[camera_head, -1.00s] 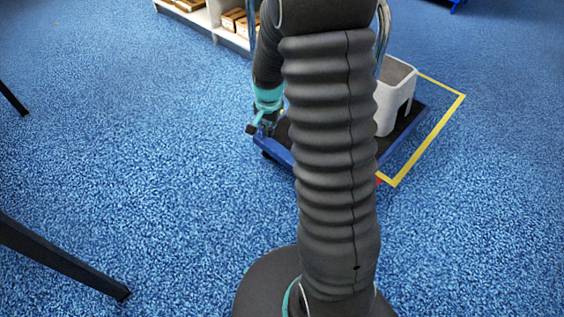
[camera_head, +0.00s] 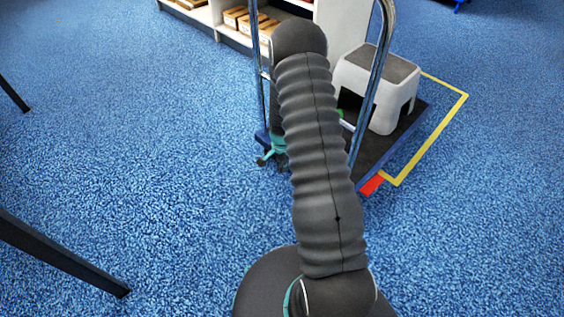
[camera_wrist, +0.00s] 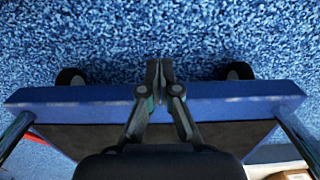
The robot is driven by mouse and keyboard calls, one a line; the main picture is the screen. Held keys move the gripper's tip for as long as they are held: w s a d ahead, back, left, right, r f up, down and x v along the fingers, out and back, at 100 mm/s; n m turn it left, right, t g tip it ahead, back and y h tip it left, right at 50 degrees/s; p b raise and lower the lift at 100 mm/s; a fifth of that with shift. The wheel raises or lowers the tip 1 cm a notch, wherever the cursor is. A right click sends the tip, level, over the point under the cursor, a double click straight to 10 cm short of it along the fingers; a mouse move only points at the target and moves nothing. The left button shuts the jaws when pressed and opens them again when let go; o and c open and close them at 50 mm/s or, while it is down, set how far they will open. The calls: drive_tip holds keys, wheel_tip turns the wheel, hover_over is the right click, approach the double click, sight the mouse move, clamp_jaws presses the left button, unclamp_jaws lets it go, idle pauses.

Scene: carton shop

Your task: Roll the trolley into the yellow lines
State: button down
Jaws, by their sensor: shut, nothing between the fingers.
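The trolley has a dark deck with a blue rim (camera_head: 405,146) and a tall metal handle (camera_head: 378,75). A grey-white step stool (camera_head: 380,90) stands on it. Yellow lines (camera_head: 440,130) on the floor run along the trolley's right side; my arm and the trolley hide the rest. My gripper (camera_head: 266,158) is low at the trolley's near left corner, partly hidden by my arm. In the wrist view my gripper (camera_wrist: 160,76) is shut and empty, its fingertips over the blue rim (camera_wrist: 235,95) between the handle posts. I cannot tell whether they touch it.
A red mark (camera_head: 371,184) lies at the near end of the yellow line. A white shelf (camera_head: 235,35) with cartons stands behind the trolley. Dark legs (camera_head: 65,260) stand at the left.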

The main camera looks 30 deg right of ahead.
drive_tip(key=w+d+f, duration=0.1)
drive_tip(key=d+f, duration=0.2)
drive_tip(key=f, duration=0.2)
drive_tip(key=shift+w+d, duration=0.2)
drive_tip(key=shift+d, duration=0.2)
drive_tip(key=shift+w+f, duration=0.1)
